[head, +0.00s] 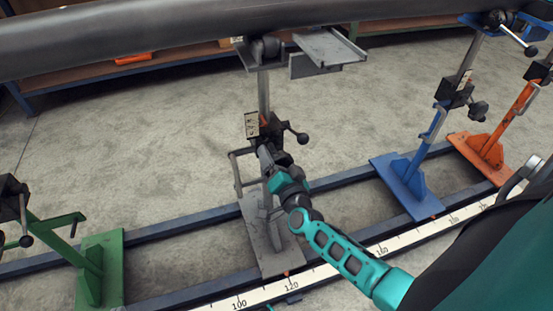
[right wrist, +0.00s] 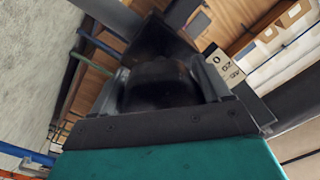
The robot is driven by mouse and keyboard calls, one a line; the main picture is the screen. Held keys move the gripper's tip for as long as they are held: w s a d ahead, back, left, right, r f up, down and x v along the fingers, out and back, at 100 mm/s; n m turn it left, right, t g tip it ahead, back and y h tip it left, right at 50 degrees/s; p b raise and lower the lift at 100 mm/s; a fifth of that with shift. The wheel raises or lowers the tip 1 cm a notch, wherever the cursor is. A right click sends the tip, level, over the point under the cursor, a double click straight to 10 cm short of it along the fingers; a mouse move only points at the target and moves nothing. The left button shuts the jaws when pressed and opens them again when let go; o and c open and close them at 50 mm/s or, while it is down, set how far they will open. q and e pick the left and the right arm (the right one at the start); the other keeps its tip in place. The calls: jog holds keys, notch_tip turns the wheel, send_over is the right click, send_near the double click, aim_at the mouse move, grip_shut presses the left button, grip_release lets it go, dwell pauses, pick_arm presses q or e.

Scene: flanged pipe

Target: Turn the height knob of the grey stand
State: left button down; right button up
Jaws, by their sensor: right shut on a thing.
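The grey stand (head: 266,235) stands on the rails in the middle of the head view, its post (head: 263,92) rising to a support under the dark pipe (head: 150,35). A small marked plate (head: 251,125) sits at its black clamp block, with a black ball-ended lever (head: 297,133) to the right. My right gripper (head: 265,155) is at the clamp block, just below the plate. In the right wrist view the fingers (right wrist: 165,88) are shut on a dark rounded knob (right wrist: 160,85); the marked plate (right wrist: 223,67) is close by. My left gripper is not in view.
A green stand (head: 100,265) is at the left; a blue stand (head: 408,185) and an orange stand (head: 485,155) are at the right. A white measuring strip (head: 375,250) runs along the front rail. The pipe crosses overhead. Bare floor lies between the stands.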

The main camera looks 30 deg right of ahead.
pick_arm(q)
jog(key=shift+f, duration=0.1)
pick_arm(e)
jog(key=shift+a+m, duration=0.1)
jog(key=shift+m, duration=1)
jog(key=o, duration=1)
pick_arm(q)
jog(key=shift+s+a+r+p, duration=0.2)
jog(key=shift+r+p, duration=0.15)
jog(key=shift+p, duration=0.3)
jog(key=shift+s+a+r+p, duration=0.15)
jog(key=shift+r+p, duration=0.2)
jog(key=shift+p, duration=0.25)
pick_arm(e)
jog(key=v, duration=1.3)
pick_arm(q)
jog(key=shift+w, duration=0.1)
